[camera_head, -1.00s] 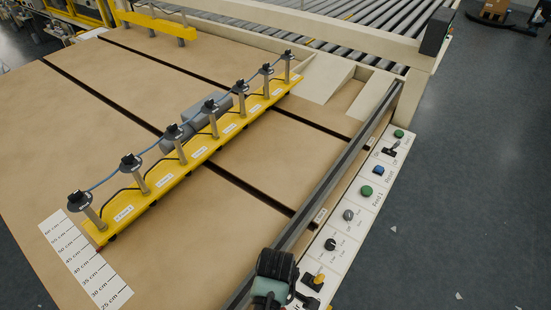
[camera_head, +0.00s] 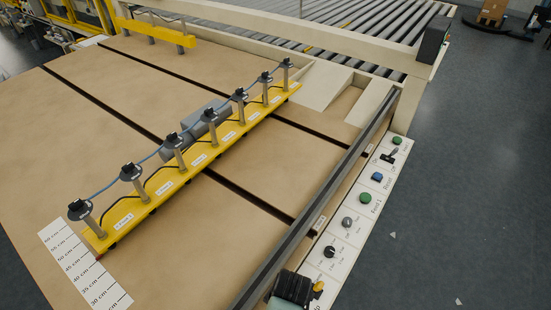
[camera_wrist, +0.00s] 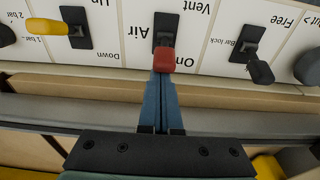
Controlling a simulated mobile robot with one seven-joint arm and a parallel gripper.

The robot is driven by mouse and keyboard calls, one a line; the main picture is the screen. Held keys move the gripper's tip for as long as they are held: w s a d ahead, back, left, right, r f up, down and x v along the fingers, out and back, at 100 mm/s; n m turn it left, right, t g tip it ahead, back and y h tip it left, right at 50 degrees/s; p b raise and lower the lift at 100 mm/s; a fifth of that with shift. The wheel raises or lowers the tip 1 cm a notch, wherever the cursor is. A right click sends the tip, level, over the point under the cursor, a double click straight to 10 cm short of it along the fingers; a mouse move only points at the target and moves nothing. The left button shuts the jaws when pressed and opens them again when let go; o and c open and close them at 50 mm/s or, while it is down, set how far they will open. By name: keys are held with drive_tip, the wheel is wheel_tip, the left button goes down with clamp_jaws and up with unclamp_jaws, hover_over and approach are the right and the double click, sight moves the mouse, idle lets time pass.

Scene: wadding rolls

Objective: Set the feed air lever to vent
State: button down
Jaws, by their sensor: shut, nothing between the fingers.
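The air lever, with a red knob (camera_wrist: 165,60) on a black base (camera_wrist: 166,28), stands on the white control panel in the wrist view. In the head view my gripper and wrist show only as a dark part (camera_head: 290,288) at the bottom edge, and the air lever is not visible.
In the wrist view a yellow lever (camera_wrist: 48,27) is on the left and a black "Bar lock" lever (camera_wrist: 260,68) on the right, both close by. A grey rail (camera_head: 330,190) runs beside the panel (camera_head: 345,255). The floor to the right is largely clear.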

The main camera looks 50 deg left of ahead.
drive_tip(key=shift+w+d+r+y, duration=0.1)
drive_tip(key=shift+w+d+y, duration=0.05)
drive_tip(key=shift+d+y, duration=0.4)
drive_tip(key=shift+w+d+r+y, duration=0.1)
drive_tip(key=shift+d+y, duration=0.25)
drive_tip(key=shift+y, duration=0.3)
drive_tip(key=d+y+b, duration=0.1)
drive_tip(key=d+g+y+b, duration=0.1)
drive_tip(key=y, duration=0.1)
drive_tip(key=shift+w, duration=0.2)
drive_tip(key=shift+d, duration=0.25)
drive_tip(key=shift+w+d+b, duration=0.1)
drive_tip(key=shift+b, duration=0.2)
